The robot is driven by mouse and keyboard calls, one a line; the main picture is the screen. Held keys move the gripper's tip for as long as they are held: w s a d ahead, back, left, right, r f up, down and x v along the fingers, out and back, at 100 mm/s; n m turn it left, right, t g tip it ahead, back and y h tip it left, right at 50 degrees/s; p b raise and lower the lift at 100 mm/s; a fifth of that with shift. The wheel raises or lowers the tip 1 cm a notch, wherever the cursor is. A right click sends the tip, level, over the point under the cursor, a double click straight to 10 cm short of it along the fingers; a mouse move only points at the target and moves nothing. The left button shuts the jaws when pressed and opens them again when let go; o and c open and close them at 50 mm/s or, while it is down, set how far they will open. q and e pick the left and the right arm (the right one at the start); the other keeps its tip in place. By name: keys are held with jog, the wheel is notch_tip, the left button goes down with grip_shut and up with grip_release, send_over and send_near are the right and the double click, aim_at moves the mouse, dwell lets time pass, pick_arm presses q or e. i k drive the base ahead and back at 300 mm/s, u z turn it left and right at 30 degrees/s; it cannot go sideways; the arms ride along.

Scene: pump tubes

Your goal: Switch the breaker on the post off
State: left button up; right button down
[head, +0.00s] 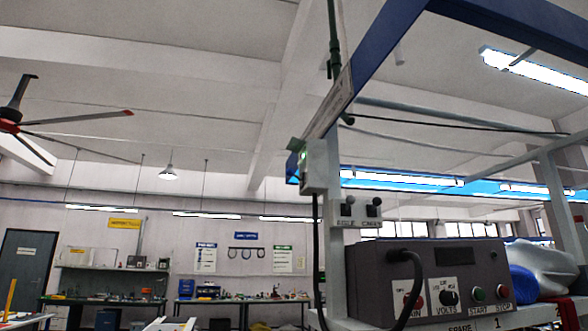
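A small pale box (315,168) is fixed to the post of the blue and white frame, right of the picture's middle. It is seen almost edge-on, with a green glow on its left side, and a black cable hangs below it. This may be the breaker; its lever position cannot be made out. Just right of it, a plate carries two small dark switches (346,210) (373,208) over small labels, the left one seeming to read AISLE. Neither of my grippers is in view.
A dark control box (428,275) with knobs and START and STOP buttons stands at the lower right, a thick black cable looping over its front. Silver and blue bundles (538,268) lie beside it. Workbenches (240,303) line the far wall. A fan (20,110) hangs upper left.

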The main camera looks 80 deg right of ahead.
aim_at(289, 172)
jog(key=z, duration=0.45)
jog(key=i, duration=0.6)
jog(key=z, duration=0.9)
jog(key=i, duration=0.3)
jog(key=z, duration=0.3)
